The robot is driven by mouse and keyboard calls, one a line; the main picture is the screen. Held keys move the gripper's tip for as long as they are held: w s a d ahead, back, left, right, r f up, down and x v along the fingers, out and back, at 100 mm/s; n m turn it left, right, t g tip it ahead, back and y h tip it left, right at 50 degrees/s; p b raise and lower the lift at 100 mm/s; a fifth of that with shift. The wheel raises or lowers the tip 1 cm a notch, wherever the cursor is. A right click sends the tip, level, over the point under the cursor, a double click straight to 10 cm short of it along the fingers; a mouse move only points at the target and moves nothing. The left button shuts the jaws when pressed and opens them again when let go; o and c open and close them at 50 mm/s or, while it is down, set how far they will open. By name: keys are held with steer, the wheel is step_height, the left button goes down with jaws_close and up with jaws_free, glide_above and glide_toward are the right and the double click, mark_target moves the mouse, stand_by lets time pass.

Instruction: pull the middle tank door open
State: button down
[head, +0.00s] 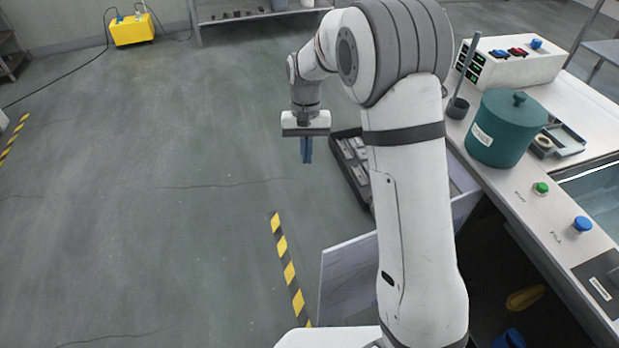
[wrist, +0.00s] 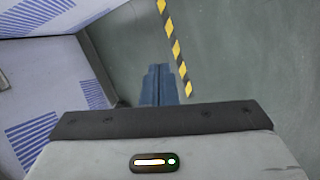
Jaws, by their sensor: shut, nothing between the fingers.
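My gripper (head: 306,158) hangs pointing down over open floor, left of the bench, with its blue fingers together and empty. In the wrist view the shut fingers (wrist: 159,85) are over the floor. A pale door panel (head: 347,272) stands out from the bench front in the head view, low and partly behind my arm. In the wrist view, pale panels with blue stripes fill the left side (wrist: 35,90) and top left (wrist: 60,14), apart from the fingers. I cannot tell which panel is the middle door; no handle is clear.
The white bench (head: 520,195) holds a teal pot (head: 505,128) and a control box (head: 512,62). The space under it is dark and open, with a yellow item (head: 525,298) inside. A black tray (head: 350,165) lies behind my arm.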

steer(key=s+f, duration=0.6)
steer(key=f, duration=0.3)
steer(key=shift+s, duration=0.15)
steer(key=shift+d, duration=0.1)
